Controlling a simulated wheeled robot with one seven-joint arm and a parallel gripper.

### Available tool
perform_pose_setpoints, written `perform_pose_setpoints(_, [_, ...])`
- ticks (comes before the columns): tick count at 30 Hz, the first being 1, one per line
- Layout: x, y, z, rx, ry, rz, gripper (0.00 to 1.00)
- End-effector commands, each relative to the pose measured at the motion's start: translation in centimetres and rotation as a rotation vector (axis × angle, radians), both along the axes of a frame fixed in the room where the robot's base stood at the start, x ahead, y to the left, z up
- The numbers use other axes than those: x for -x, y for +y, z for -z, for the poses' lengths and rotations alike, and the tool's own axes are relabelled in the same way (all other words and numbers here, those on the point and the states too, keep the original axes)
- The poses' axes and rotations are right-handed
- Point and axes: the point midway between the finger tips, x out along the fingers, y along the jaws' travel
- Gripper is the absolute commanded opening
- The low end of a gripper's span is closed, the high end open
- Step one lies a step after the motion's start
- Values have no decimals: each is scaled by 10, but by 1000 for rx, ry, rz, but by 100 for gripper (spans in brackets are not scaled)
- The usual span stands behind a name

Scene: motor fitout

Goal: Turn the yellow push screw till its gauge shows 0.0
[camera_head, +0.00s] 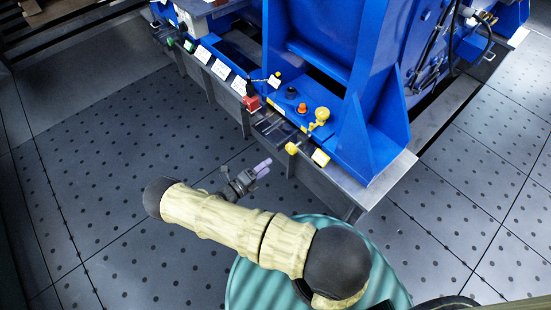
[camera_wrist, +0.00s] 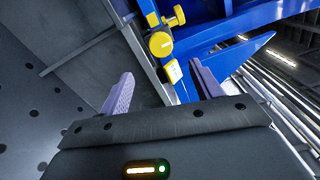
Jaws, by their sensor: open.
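The yellow push screw's knob (camera_head: 291,148) sticks out from the front edge of the blue machine's base. In the wrist view the round yellow knob (camera_wrist: 161,43) is above and between my fingers, farther off. A yellow-framed gauge (camera_head: 320,158) sits just right of the knob; in the wrist view it is a small pale display (camera_wrist: 173,71), too small to read. My gripper (camera_head: 263,168) is open and empty, left of and below the knob and apart from it. Its two purple fingers (camera_wrist: 162,90) are spread wide in the wrist view.
Another yellow knob-like part (camera_head: 321,116) stands above the gauge. An orange button (camera_head: 302,108), a red block (camera_head: 252,103) and several white labels (camera_head: 221,69) line the blue machine (camera_head: 335,60). The grey dotted floor (camera_head: 100,150) to the left is clear.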

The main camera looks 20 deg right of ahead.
Motion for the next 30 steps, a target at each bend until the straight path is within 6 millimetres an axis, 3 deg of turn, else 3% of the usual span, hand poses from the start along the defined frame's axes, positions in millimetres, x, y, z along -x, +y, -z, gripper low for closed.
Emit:
perform_pose_setpoints(3, [7,21,-1,-1,1,-2,65])
perform_pose_setpoints(9, [13,37,-1,0,0,-1,65])
perform_pose_setpoints(30, [14,38,0,0,0,0,65])
